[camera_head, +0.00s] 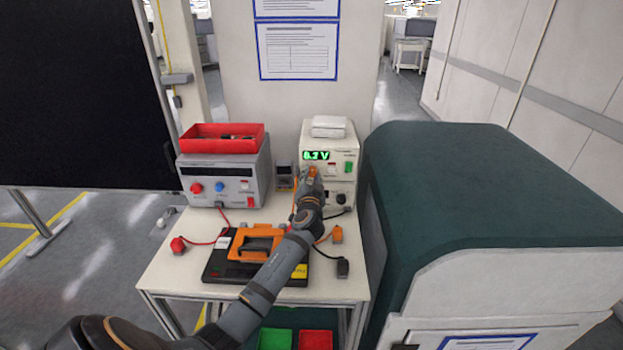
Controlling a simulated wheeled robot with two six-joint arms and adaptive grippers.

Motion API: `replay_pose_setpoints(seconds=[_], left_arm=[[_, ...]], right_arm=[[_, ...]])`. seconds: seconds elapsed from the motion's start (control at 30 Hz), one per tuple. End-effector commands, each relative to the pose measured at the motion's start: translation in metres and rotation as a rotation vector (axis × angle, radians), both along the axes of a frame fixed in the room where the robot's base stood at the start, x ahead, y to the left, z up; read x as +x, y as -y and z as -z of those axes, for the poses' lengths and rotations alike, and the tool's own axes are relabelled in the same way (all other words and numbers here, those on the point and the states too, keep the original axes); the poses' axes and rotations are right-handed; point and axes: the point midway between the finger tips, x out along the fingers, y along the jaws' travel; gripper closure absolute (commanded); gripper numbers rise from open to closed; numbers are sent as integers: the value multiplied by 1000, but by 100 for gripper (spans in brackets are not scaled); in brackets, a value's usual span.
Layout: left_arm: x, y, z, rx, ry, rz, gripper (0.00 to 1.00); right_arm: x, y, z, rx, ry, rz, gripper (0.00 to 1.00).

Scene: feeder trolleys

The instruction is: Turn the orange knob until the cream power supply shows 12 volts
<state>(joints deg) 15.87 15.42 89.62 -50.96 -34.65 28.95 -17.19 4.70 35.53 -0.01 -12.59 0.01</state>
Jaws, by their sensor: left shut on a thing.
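The cream power supply (340,138) stands at the back right of the white trolley top. Its green display (316,155) ends in ".2 V"; the first digit is too small to read surely. My left arm reaches across the trolley to the front of this supply. My left gripper (307,177) is at the panel just below the display, shut on the orange knob (312,170). The fingers hide most of the knob, so its pointer cannot be seen. My right gripper is not in view.
A grey power supply (243,180) with a red tray (220,146) on top stands to the left. A large green-topped cabinet (470,180) closes off the right.

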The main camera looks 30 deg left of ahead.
Motion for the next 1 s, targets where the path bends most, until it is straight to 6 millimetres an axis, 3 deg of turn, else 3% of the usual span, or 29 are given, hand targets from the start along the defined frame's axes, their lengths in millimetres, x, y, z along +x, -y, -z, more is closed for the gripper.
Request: replay_pose_setpoints(seconds=[1.0], left_arm=[[-1, -1, -1, 769, -474, 1, 100]], right_arm=[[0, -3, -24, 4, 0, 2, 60]])
